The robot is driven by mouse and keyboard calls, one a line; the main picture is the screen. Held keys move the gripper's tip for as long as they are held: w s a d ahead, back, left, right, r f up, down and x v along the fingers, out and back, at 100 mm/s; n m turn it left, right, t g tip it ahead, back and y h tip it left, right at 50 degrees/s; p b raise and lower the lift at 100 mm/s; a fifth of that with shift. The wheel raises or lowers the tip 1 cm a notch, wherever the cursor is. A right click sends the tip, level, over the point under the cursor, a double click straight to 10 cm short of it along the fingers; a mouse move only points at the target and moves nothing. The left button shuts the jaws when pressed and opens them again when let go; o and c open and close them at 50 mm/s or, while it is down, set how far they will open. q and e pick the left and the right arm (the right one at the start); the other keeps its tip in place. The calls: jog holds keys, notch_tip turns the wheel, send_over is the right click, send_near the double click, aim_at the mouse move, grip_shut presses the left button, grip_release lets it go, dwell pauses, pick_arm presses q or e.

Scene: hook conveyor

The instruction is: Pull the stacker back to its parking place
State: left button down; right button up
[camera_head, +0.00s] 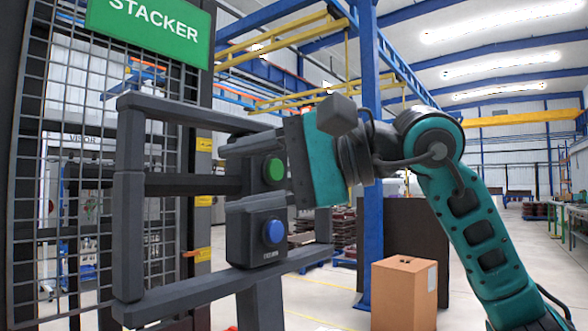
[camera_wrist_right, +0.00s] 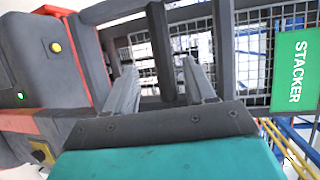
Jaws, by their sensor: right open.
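The stacker's dark grey handle frame (camera_head: 130,205) stands in front of me at the left of the head view, with a horizontal middle bar (camera_head: 195,185). A control box on it carries a green button (camera_head: 273,170) and a blue button (camera_head: 274,231). My left gripper is not in view.
A mesh fence (camera_head: 28,150) with a green STACKER sign (camera_head: 155,22) stands behind the handle frame. A blue post (camera_head: 372,70) and a cardboard box (camera_head: 404,293) stand to the right. Open floor lies farther right. The wrist view shows a grey and red machine body (camera_wrist_right: 45,65).

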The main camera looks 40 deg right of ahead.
jog(key=v, duration=0.7)
jog(key=shift+b, duration=0.3)
jog(key=shift+s+d, duration=0.1)
jog(key=shift+d, duration=0.05)
